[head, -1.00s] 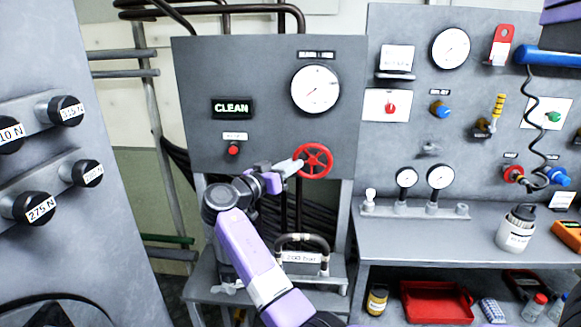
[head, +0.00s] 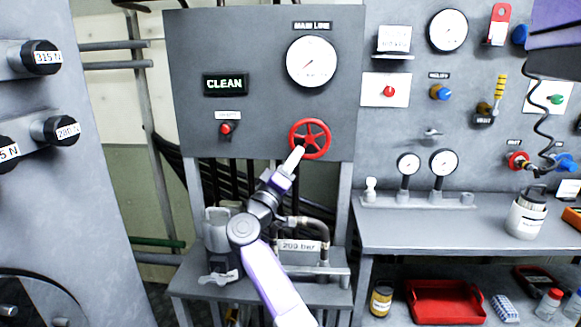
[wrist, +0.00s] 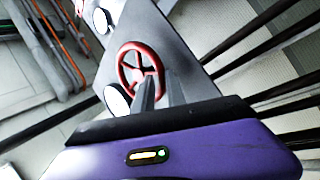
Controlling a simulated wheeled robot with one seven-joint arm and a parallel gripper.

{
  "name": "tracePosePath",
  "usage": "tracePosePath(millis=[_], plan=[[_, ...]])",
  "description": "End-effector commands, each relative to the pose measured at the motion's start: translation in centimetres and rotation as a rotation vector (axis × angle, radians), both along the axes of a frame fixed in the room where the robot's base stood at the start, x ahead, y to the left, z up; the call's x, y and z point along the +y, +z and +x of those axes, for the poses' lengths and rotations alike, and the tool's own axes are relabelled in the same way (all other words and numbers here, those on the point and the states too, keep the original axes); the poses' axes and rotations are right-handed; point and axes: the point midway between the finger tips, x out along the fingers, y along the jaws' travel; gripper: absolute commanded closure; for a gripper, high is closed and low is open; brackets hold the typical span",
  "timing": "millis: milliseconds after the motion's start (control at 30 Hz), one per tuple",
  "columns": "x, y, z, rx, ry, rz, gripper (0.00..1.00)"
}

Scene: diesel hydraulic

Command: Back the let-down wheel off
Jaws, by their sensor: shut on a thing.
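The red let-down wheel (head: 310,139) is mounted low on the grey upright panel, below the main line gauge. It is a spoked handwheel. My gripper (head: 299,153) reaches up from below and is shut on the wheel's rim at its lower left. In the wrist view the wheel (wrist: 139,70) shows beyond the grey fingers (wrist: 160,92), which overlap its rim. The exact contact at the fingertips is too small to make out. The main line gauge (head: 313,62) has a white dial; its needle points to the lower left.
A hose with a 200 bar label (head: 299,246) is below, close to my arm. A bench (head: 420,230) with small gauges stands right. A grey panel with knobs (head: 62,131) stands left.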

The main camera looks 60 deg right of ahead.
Motion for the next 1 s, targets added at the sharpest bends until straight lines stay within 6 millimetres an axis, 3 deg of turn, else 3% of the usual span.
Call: tracePosePath(millis=[33,433,1000], plan=[[-0.2,-1.0,-0.1,0.040,0.003,-0.010,1.00],[-0.7,-1.4,-1.3,0.263,0.003,-0.102,1.00],[-0.9,-1.4,-1.6,0.321,0.004,-0.125,1.00]])
